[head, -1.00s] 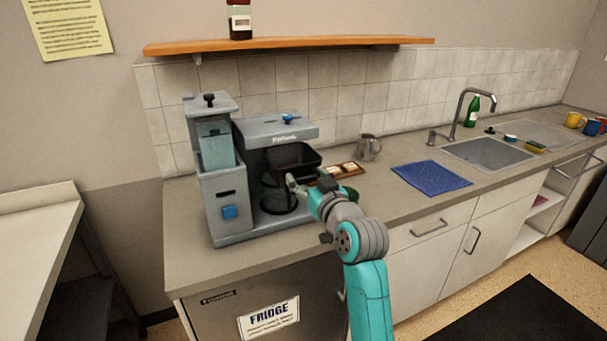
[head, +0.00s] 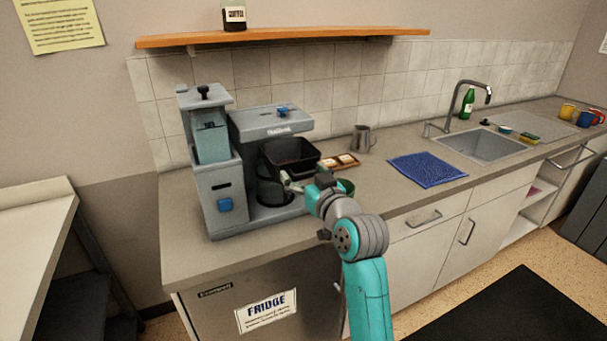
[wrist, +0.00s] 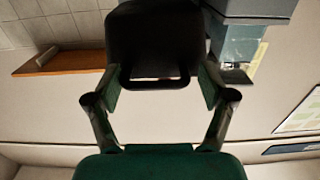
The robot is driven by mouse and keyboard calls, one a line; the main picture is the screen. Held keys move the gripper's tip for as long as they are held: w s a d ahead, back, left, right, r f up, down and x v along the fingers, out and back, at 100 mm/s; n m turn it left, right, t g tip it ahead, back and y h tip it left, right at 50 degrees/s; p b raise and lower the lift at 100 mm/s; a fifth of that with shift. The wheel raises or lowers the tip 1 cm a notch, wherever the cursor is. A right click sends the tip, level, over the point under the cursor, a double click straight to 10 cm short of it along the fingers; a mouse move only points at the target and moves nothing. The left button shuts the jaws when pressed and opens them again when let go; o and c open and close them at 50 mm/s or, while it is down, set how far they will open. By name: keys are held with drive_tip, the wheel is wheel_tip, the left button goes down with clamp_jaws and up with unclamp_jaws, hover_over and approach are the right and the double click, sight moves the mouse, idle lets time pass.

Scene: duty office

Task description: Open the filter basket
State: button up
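The filter basket (head: 291,156) is a black open-topped tray on the grey coffee machine (head: 222,190). It juts out from under the machine's head, and its open top shows. In the wrist view the basket (wrist: 155,35) fills the top middle, its loop-shaped handle (wrist: 155,84) pointing at my palm. My gripper (head: 306,183) is at the front of the basket. A dark jug (head: 272,190) stands under the basket, partly hidden.
A wooden tray (head: 342,161), a metal pitcher (head: 361,139) and a blue mat (head: 428,169) lie to the right on the counter (head: 395,195). A green round thing beside my gripper is partly hidden. A shelf (head: 300,37) hangs above.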

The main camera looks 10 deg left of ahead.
drive_tip(key=shift+s+d, duration=0.4)
drive_tip(key=v, duration=1.1)
drive_tip(key=s+d+f+m+h, duration=0.2)
drive_tip(key=s+d+f, duration=0.35)
drive_tip(key=f, duration=0.25)
drive_tip(key=s+d+f+m+t+h, duration=0.1)
drive_tip(key=s+d+f+h, duration=0.1)
drive_tip(key=s+d+f, duration=0.5)
drive_tip(key=s+d+f+m+h, duration=0.15)
drive_tip(key=s+f, duration=0.35)
drive_tip(key=f, duration=0.5)
drive_tip(key=s+d+f+m+h, duration=0.1)
drive_tip(key=s+d+f+h, duration=0.1)
drive_tip(key=s, duration=0.5)
drive_tip(key=s+d+f+m+h, duration=0.1)
drive_tip(key=s+d+f, duration=0.2)
drive_tip(key=s, duration=0.5)
drive_tip(key=s+d+r+g+h, duration=0.1)
drive_tip(key=s+d+r, duration=0.1)
drive_tip(key=s, duration=1.4)
drive_tip(key=shift+r, duration=0.65)
